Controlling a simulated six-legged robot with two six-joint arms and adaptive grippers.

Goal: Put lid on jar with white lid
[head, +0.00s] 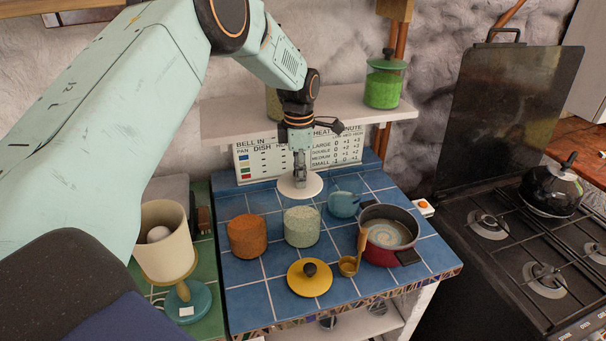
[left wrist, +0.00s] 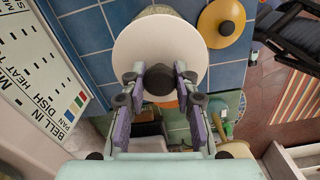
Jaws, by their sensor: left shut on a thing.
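My left gripper (head: 300,178) is shut on the dark knob of the white lid (head: 287,188), and the knob (left wrist: 158,82) shows between the fingers in the left wrist view. The lid is roughly level, in front of the wall chart and behind the open jars in the head view. A jar with pale grainy contents (head: 302,230) stands just in front of it, and a jar with orange contents (head: 247,238) stands to its left. Part of a jar (left wrist: 152,9) shows past the lid's edge in the left wrist view. My right gripper is not in view.
A yellow lid (head: 298,284) lies on the blue tiles in front of the jars. A shelf (head: 235,122) is behind.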

